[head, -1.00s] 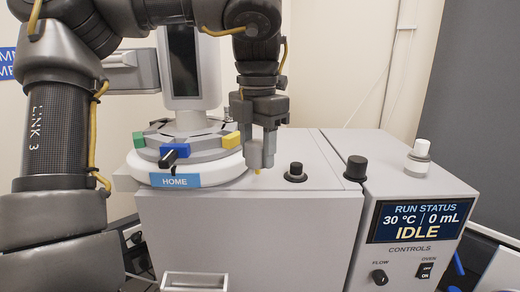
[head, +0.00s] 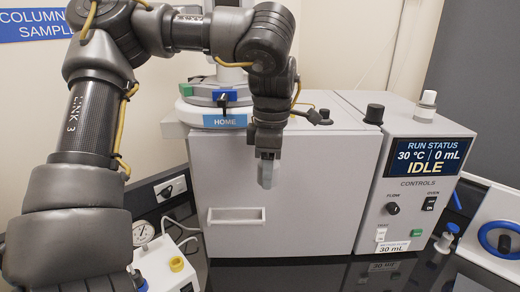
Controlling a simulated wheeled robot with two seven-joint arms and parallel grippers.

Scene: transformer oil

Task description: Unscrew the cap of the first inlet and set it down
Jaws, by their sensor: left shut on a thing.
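My left gripper (head: 266,177) points down in front of the grey oven box's front face (head: 230,165), below its top edge. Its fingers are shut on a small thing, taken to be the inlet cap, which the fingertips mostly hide. On the box top, a dark knob-like fitting (head: 325,115) shows just right of my wrist, and a larger black cap (head: 374,113) stands farther right. The top behind my left wrist is hidden, so an inlet there cannot be seen. My right gripper is not in view.
A control unit (head: 425,160) reading IDLE stands right, with a white-topped fitting (head: 428,98) on it. A round carousel (head: 210,110) is at the back. Dark bench (head: 290,275) is clear in front.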

